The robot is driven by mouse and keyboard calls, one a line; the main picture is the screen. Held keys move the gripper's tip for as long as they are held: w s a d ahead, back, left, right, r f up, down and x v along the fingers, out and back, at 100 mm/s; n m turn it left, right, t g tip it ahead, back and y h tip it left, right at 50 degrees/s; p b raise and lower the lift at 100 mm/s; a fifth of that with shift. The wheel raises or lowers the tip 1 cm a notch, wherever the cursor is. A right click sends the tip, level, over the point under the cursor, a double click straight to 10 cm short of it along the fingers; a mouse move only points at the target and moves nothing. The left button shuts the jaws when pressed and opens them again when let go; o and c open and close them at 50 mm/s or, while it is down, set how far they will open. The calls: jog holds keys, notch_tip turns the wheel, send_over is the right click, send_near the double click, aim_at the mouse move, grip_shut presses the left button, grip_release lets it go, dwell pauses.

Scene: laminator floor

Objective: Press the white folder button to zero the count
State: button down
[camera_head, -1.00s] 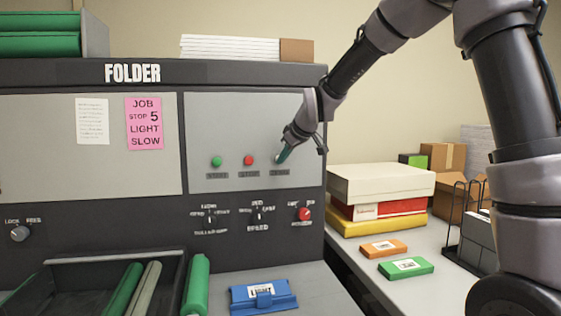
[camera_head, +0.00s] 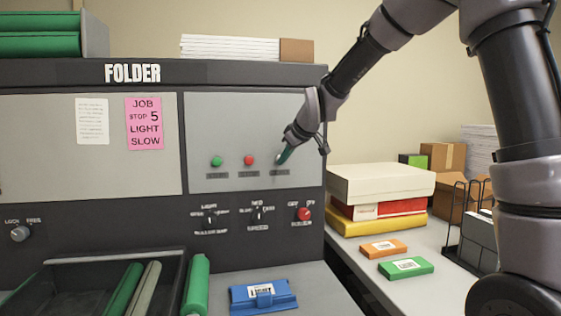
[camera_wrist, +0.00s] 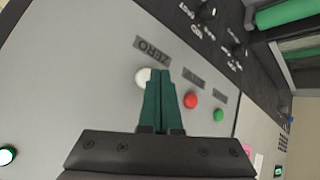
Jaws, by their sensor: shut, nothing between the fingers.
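The white button (camera_wrist: 143,76) shows in the wrist view beside a ZERO label, just left of my fingertips. In the head view my gripper hides it. My gripper (camera_head: 280,160) is shut and empty, with its green fingers pointing at the grey panel (camera_head: 235,115) above the third label. In the wrist view the closed fingertips of my gripper (camera_wrist: 161,72) overlap the button's right edge in the picture. I cannot tell whether they touch it. The folder (camera_head: 132,73) is the dark machine with the panel on its front.
A green button (camera_head: 217,161) and a red button (camera_head: 249,160) sit left of my gripper. Stacked boxes (camera_head: 380,185) stand at right.

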jog(key=shift+s, duration=0.1)
jog(key=shift+s+d, duration=0.25)
jog(key=shift+s, duration=0.55)
jog(key=shift+s+d, duration=0.25)
jog(key=shift+s, duration=0.55)
jog(key=shift+s+d, duration=0.25)
jog(key=shift+s, duration=0.55)
jog(key=s+d+r+m+h, duration=0.1)
jog(key=s+d+r+m, duration=0.3)
jog(key=s+d, duration=0.55)
jog(key=s+d+r+m+h, duration=0.2)
jog(key=s+d+m, duration=0.4)
jog(key=d, duration=0.6)
jog(key=s+d+f+m, duration=0.1)
jog(key=s+d+m, duration=0.3)
jog(key=s, duration=0.5)
jog(key=shift+s+d+f+m+g, duration=0.3)
jog(key=shift+d+m+g, duration=0.1)
jog(key=shift+m, duration=0.1)
jog(key=shift+a, duration=0.1)
